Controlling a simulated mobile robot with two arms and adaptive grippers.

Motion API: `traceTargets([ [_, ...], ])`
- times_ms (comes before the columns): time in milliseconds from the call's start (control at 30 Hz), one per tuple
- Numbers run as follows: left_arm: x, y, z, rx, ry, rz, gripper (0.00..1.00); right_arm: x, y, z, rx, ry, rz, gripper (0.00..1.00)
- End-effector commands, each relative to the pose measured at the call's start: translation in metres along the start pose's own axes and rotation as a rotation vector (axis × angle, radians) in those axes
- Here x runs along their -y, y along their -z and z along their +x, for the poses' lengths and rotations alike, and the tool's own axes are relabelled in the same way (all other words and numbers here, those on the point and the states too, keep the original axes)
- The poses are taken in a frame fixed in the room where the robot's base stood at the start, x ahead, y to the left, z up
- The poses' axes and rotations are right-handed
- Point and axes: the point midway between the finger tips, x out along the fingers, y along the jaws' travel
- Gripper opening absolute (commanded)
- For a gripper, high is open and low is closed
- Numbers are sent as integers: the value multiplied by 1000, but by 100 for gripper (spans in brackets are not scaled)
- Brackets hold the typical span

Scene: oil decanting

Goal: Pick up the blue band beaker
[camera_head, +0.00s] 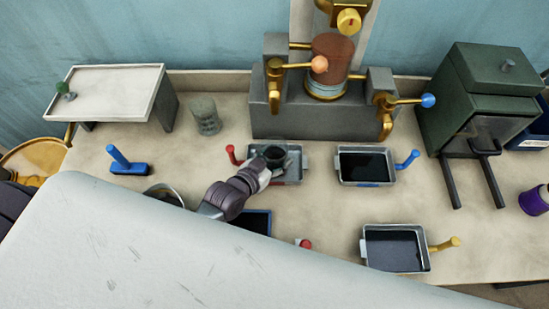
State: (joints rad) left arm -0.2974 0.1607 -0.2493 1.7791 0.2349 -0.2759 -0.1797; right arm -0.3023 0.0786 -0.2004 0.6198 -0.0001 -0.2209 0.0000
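A small dark, round-mouthed cup (275,155) stands in the red-handled metal tray (292,175) near the middle of the bench. No blue band can be made out on it, so I cannot tell if it is the blue band beaker. My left gripper (265,168) is at the cup's left front side, touching or very close to it. Its fingers are small and partly hidden, so its opening is unclear. A grey-green cylindrical beaker (205,115) stands apart to the left, with no clear blue band. My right gripper does not show.
A blue-handled tray (365,168) and a yellow-handled tray (396,251) hold dark liquid at right. Behind stands a grey valve stand (290,122) with a brown vessel (332,58). A blue-handled tool (128,167) lies left. A dark green machine (480,95) stands far right.

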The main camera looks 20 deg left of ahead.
Motion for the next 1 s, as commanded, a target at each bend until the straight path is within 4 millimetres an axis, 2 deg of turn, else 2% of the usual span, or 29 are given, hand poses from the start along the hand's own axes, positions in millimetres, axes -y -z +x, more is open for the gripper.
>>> traceTargets([
  [33, 0, 0, 0, 0, 0, 1, 47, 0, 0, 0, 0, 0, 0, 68],
  [200, 0, 1, 0, -2, 1, 1, 20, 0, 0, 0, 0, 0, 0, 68],
  [667, 0, 5, -2, -2, 1, 1, 20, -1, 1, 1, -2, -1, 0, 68],
  [1000, 0, 30, -12, -4, 1, 0, 20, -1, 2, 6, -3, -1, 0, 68],
])
